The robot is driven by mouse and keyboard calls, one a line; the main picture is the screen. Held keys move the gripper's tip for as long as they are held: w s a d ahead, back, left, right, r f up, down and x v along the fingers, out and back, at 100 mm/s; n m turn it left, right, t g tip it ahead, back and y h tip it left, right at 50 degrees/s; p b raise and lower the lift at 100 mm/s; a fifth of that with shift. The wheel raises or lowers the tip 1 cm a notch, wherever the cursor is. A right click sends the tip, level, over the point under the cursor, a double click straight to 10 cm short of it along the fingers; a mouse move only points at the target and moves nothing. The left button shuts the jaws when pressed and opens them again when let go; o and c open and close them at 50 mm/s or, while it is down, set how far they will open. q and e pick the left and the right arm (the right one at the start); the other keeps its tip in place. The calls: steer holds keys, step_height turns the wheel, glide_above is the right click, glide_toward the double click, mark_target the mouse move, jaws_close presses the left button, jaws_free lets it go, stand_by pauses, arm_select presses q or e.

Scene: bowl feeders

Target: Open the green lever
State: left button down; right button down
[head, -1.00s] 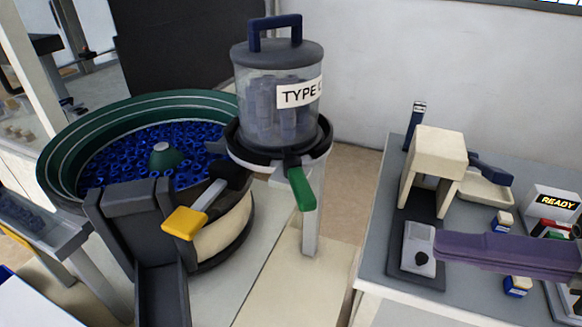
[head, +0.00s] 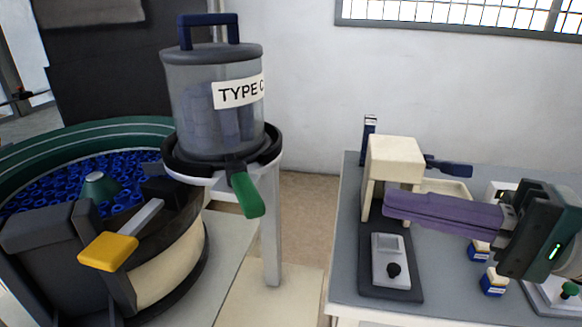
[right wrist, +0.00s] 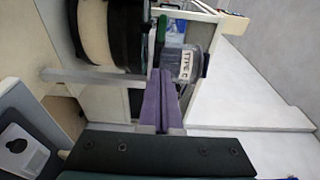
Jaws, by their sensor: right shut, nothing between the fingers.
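The green lever (head: 247,194) hangs down at a slant below the black ring under the clear TYPE C canister (head: 215,105). It also shows in the right wrist view (right wrist: 162,28), beyond my fingertips. My right gripper (head: 388,203) has long purple fingers, shut with nothing between them. It reaches in from the right above the grey table, apart from the lever and to its right. In the right wrist view its fingers (right wrist: 158,75) point toward the canister and lever. My left gripper is not in view.
A green-rimmed bowl feeder (head: 95,128) with blue parts stands at the left, with a yellow lever (head: 108,251) at its front. The grey table (head: 345,270) holds a cream press-like device (head: 395,160) and small boxes. A gap separates table and canister stand (head: 272,240).

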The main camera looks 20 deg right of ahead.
mark_target(253, 183)
steer(key=p+x, duration=0.1)
steer(key=x, duration=0.2)
steer(key=s+a+x, duration=0.1)
steer(key=x, duration=0.2)
steer(key=p+x, duration=0.1)
steer(key=x, duration=0.3)
steer(key=shift+s+a+p, duration=0.25)
steer(key=shift+a+p, duration=0.05)
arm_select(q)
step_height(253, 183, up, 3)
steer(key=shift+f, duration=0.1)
arm_select(e)
steer(key=shift+a, duration=0.5)
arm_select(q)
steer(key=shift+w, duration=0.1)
